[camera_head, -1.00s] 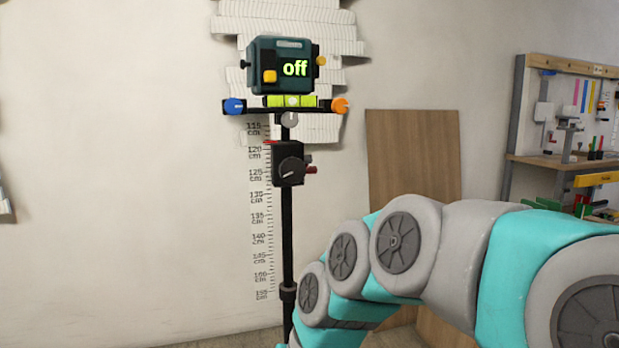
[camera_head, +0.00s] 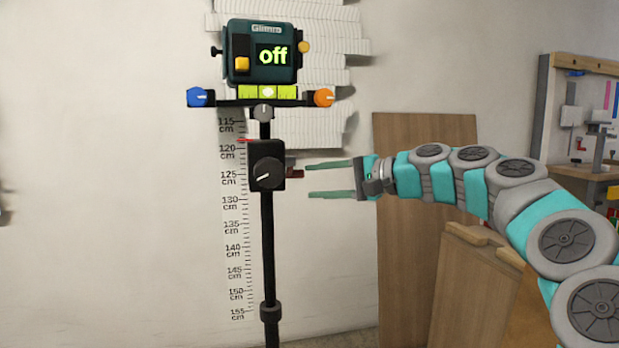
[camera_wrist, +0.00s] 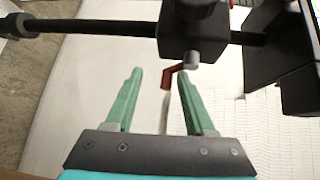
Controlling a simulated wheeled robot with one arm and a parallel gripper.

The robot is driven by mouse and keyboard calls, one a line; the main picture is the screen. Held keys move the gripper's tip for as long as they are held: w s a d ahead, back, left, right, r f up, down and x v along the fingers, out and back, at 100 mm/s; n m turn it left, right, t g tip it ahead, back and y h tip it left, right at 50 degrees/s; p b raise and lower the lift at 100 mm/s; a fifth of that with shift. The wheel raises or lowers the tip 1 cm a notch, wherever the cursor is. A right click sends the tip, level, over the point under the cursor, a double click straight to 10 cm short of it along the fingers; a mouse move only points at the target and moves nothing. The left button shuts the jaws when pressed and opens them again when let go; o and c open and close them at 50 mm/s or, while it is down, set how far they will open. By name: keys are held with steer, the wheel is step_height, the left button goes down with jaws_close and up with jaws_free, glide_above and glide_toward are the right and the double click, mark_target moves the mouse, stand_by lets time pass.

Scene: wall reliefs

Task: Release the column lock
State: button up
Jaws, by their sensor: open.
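A black column (camera_head: 267,240) stands upright before the wall. A black clamp block (camera_head: 268,165) sits on it, with a round dark knob (camera_head: 265,174) on its front. A small red lever (camera_head: 296,173) sticks out from the block's right side. My gripper (camera_head: 308,181) is open and empty, pointing left at the lever, with its fingertips close to it. In the wrist view the red lever (camera_wrist: 173,74) shows between and just beyond the open fingertips (camera_wrist: 160,74). I cannot tell whether a finger touches it. The column runs across the top there.
A centimetre scale (camera_head: 236,215) marks the wall. Wooden boards (camera_head: 420,230) and a tool bench (camera_head: 590,130) stand right.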

mark_target(305, 174)
steer(key=shift+m+t, duration=0.5)
steer(key=w+a, duration=0.1)
steer(key=w, duration=0.1)
steer(key=w+a, duration=0.3)
steer(key=w, duration=0.1)
steer(key=shift+w+a, duration=0.25)
steer(key=shift+w, duration=0.05)
jaws_close()
